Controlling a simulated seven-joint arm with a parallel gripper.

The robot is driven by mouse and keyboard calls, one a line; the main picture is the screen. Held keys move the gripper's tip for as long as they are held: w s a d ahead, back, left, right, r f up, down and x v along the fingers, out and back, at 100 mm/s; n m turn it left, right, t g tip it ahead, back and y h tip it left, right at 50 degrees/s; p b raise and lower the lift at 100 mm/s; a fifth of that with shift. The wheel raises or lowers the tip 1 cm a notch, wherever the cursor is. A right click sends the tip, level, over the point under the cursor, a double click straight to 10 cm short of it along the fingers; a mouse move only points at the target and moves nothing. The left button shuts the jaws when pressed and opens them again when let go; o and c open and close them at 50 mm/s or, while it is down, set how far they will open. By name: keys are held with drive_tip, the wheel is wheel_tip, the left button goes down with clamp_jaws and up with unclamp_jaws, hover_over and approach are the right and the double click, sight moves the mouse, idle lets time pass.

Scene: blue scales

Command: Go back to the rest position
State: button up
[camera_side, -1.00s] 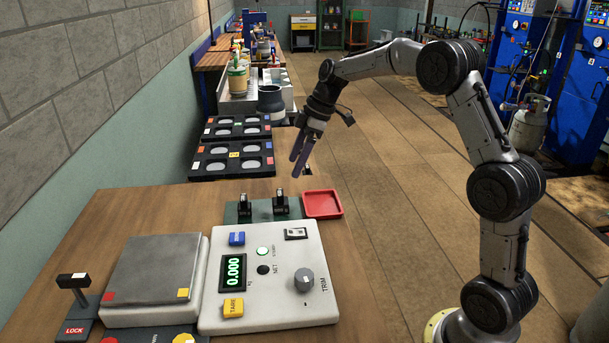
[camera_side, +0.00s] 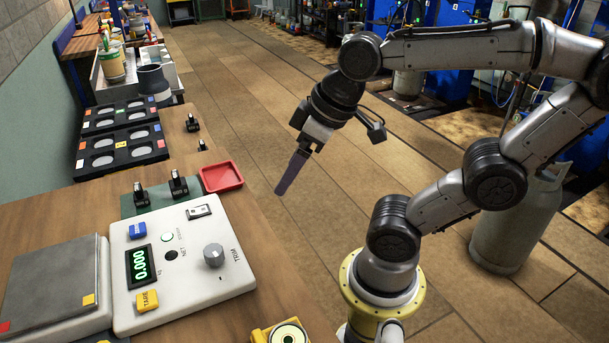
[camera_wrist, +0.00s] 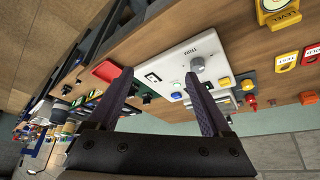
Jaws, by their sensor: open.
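My gripper (camera_side: 285,185) hangs in the air to the right of the table edge in the side view, tilted down, with nothing visible in it. In the wrist view its two fingers stand wide apart (camera_wrist: 158,77), with the control panel (camera_wrist: 185,65) seen between and beyond them. The scale's panel (camera_side: 185,262) sits on the wooden table and its green display reads 0.000. The grey weighing plate (camera_side: 50,280) is bare where it shows; its left part is cut off by the frame.
A red tray (camera_side: 221,178) lies near the table's right edge. Two small black-and-silver pieces stand on a green mat (camera_side: 160,202); similar ones stand farther back. Black trays (camera_side: 120,150) with round recesses lie at the back left. A gas cylinder (camera_side: 512,225) stands right. Floor beneath my gripper is clear.

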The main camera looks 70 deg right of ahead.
drive_tip(key=shift+s+f+m, duration=0.2)
drive_tip(key=shift+s+f, duration=0.15)
drive_tip(key=shift+s, duration=0.2)
drive_tip(key=shift+s+f+m, duration=0.2)
drive_tip(key=shift+s+f, duration=0.15)
drive_tip(key=shift+s, duration=0.2)
idle(0.5)
